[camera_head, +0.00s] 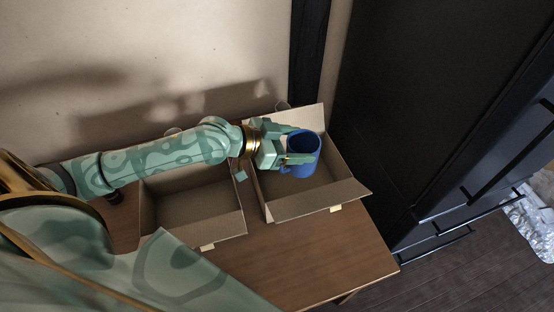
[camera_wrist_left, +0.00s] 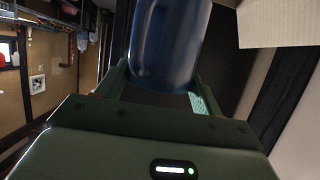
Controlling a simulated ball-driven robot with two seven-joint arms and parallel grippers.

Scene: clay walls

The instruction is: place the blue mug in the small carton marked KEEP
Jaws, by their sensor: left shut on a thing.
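The blue mug (camera_head: 303,167) is held upright by my left gripper (camera_head: 298,146), whose fingers are shut on its sides. In the left wrist view the mug (camera_wrist_left: 165,45) fills the space between the fingers. The mug is over the right-hand open carton (camera_head: 345,194); I cannot tell how high it is above the carton's floor. A second open carton (camera_head: 148,213) stands to its left, below my arm, and looks empty. Each carton has a small pale tag at its front, too small to read, so I cannot tell which says KEEP. My right gripper is out of view.
Both cartons stand on a brown wooden table (camera_head: 300,255) against a beige wall. Bare tabletop lies in front of them. A tall dark cabinet (camera_head: 425,110) with bar handles stands close on the right. The right carton's back flap stands raised.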

